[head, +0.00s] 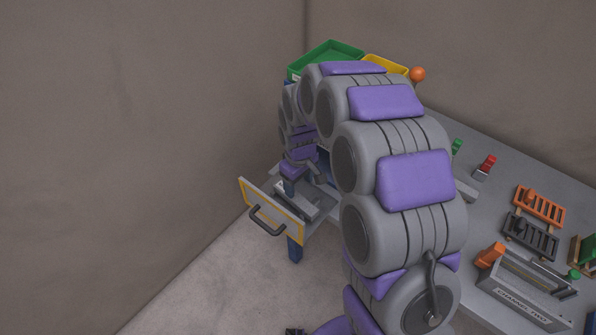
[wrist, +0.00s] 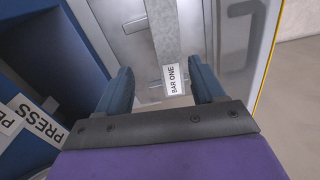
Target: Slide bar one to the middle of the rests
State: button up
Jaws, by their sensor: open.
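Bar one (wrist: 166,45) is a pale grey bar with a white "BAR ONE" label at its near end. In the wrist view it runs from the top edge down to between the fingers of my gripper (wrist: 164,80). My gripper is open, with one blue finger on each side of the labelled end and a visible gap on both sides. A pulled-out drawer (head: 272,211) with a yellow-edged front lies under my gripper in the head view, with pale bar-like parts inside. I cannot make out the rests clearly, and my arm hides part of the drawer.
White labels, one reading "PRESS" (wrist: 38,122), stand beside a dark blue opening at left in the wrist view. A green tray (head: 330,55) and yellow tray (head: 388,66) are at the back. Orange and dark racks (head: 540,206) stand on the right bench. Floor left of the drawer is clear.

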aim_at(296, 195)
jog(key=a+f, duration=0.2)
jog(key=f, duration=0.1)
jog(key=a+f, duration=0.1)
jog(key=f, duration=0.1)
jog(key=shift+a+f+b, duration=0.1)
jog(key=shift+f+b, duration=0.1)
jog(key=shift+b, duration=0.15)
jog(key=shift+f, duration=0.25)
jog(key=shift+d, duration=1.3)
jog(key=shift+a+f, duration=0.1)
jog(key=shift+a, duration=1.05)
jog(key=c, duration=0.7)
jog(key=shift+d, duration=0.9)
grip_shut()
jog(key=shift+w+a, duration=0.35)
jog(key=shift+a, duration=0.35)
jog(key=shift+w+p, duration=0.4)
jog(key=shift+w, duration=0.2)
jog(key=shift+w+a, duration=0.3)
jog(key=shift+w, duration=0.1)
